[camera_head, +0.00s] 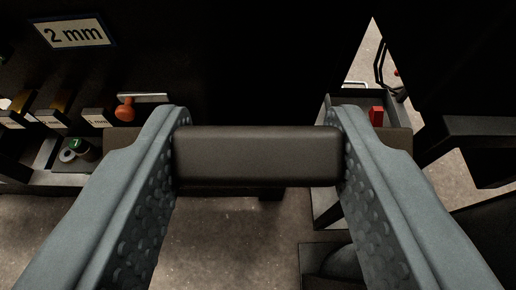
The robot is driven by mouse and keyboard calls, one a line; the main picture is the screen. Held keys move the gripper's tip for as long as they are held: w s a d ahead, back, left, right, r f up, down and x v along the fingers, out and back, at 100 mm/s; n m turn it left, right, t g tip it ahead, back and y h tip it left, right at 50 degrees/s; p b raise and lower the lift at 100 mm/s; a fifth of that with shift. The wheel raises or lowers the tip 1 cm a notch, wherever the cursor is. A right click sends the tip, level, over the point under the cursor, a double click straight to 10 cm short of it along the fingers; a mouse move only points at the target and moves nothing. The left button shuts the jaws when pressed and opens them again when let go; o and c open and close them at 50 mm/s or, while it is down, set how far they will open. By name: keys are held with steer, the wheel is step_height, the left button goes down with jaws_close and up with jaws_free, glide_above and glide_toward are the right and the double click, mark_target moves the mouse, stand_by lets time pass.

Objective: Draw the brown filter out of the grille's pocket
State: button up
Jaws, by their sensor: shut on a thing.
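My gripper (258,150) fills the middle of the head camera view, its two grey-blue studded fingers coming up from the lower left and lower right. A dark bar-shaped piece (258,156) spans between the fingertips, and both fingers touch its ends. The gripper is shut on this piece. I cannot tell from this view whether it is part of the filter or another thing. A brownish edge (398,138) shows just outside the right finger. No grille or pocket can be made out in the dark area behind.
A "2 mm" sign (74,33) hangs at the upper left. Below it are small labelled bins (52,118) and an orange knob (125,112). A grey cart (340,98) with a red item (376,116) stands at the right. Bare floor shows below.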

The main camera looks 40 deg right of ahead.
steer(key=shift+s+a+r, duration=0.15)
steer(key=shift+s+r, duration=0.05)
steer(key=shift+r, duration=0.3)
steer(key=shift+s+a+r, duration=0.15)
steer(key=shift+a+r, duration=0.05)
steer(key=shift+r, duration=0.25)
steer(key=shift+s+a+r, duration=0.15)
steer(key=shift+s+r, duration=0.05)
steer(key=shift+r, duration=0.3)
